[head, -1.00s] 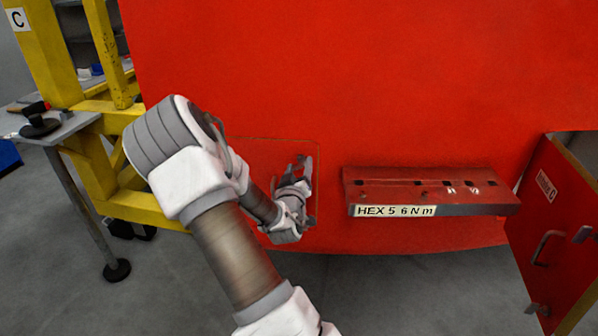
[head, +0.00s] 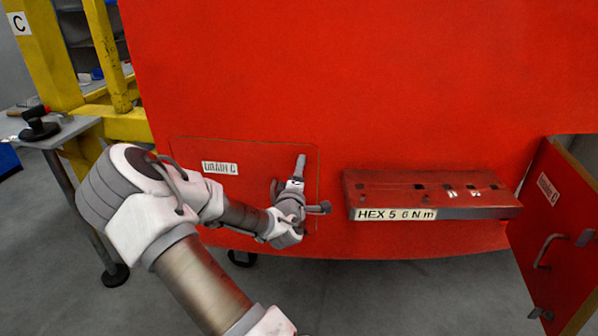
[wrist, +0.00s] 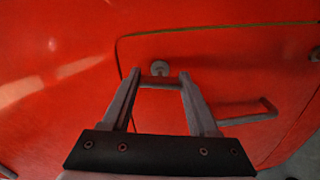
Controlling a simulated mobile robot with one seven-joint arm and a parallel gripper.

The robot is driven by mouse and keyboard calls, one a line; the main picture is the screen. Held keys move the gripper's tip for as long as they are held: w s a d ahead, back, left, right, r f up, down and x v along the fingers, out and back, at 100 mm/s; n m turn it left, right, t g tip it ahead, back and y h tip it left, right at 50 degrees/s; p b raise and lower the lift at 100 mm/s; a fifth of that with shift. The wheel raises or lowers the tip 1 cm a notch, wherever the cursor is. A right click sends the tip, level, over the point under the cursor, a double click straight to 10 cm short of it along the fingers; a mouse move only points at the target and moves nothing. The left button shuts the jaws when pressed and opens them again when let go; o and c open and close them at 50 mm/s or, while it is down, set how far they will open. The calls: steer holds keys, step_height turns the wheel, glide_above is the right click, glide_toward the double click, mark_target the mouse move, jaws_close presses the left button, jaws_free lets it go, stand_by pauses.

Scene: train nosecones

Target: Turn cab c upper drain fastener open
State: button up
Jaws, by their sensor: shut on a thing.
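The drain panel (head: 190,152), labelled DRAIN C, is outlined by a thin seam on the red nosecone. My gripper (head: 300,160) is at the panel's upper right corner. In the wrist view its fingertips (wrist: 160,82) close on a small grey crosspiece of the upper drain fastener (wrist: 160,68), whose round base shows just beyond them against the red panel. In the head view my gripper hides the fastener. How far the fastener is turned cannot be told.
A grey bent bar (wrist: 248,118) lies right of the fingers in the wrist view. The red HEX 5 6 N m shelf (head: 432,185) juts out right of the panel. An open red door (head: 552,235) is at far right. A yellow frame (head: 105,50) and grey table (head: 70,128) stand left.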

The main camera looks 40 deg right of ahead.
steer(key=shift+n, duration=0.9)
steer(key=o, duration=1.4)
steer(key=p+v, duration=1)
steer(key=v, duration=0.7)
steer(key=shift+s+a+r, duration=0.1)
steer(key=shift+s+a, duration=0.05)
